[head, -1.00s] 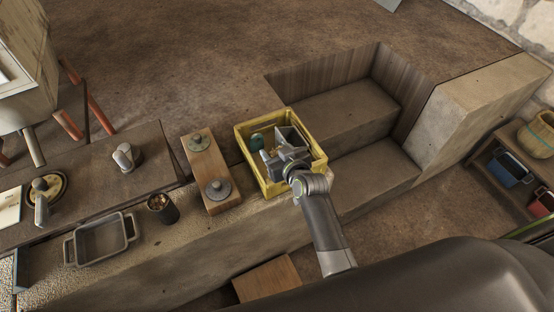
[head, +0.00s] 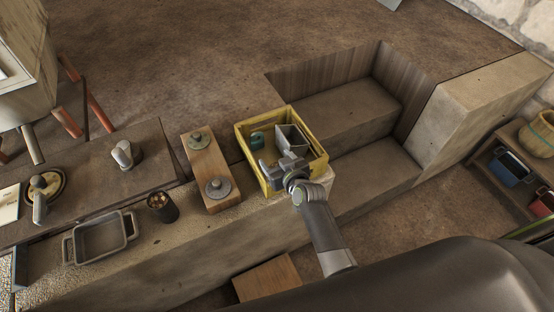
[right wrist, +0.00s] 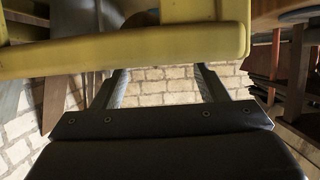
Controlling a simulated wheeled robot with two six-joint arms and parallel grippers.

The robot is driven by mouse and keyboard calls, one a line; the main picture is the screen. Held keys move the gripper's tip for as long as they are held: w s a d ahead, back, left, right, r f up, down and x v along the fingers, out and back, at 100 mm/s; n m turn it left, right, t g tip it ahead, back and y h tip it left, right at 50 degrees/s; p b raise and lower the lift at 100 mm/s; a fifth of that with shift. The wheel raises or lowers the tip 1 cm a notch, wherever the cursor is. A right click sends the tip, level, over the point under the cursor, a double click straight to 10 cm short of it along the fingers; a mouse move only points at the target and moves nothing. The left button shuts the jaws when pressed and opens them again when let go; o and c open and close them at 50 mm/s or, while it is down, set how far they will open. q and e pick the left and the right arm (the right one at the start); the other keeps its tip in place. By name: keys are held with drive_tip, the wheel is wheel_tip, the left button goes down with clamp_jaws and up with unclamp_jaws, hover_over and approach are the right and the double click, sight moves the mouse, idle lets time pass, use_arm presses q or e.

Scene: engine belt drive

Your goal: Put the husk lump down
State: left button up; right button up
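I cannot make out the husk lump for sure in either view. My right gripper (head: 277,172) is at the near side of a yellow crate (head: 243,151). In the right wrist view its two fingers (right wrist: 163,86) stand apart with nothing seen between them, and the yellow crate rim (right wrist: 130,50) crosses in front of their tips. Part of the crate's floor is hidden by my gripper. My left gripper is not in view.
Left of the crate are a wooden block with two grey knobs (head: 207,165), a dark cup with brown contents (head: 161,207) and a grey tray (head: 101,238). Stone steps (head: 345,110) lie to the right. A low shelf with bins (head: 510,168) stands at far right.

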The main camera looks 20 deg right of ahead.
drive_tip(key=shift+o, duration=0.5)
drive_tip(key=shift+r, duration=0.1)
drive_tip(key=shift+r, duration=0.2)
drive_tip(key=p+v, duration=0.3)
drive_tip(key=v, duration=0.9)
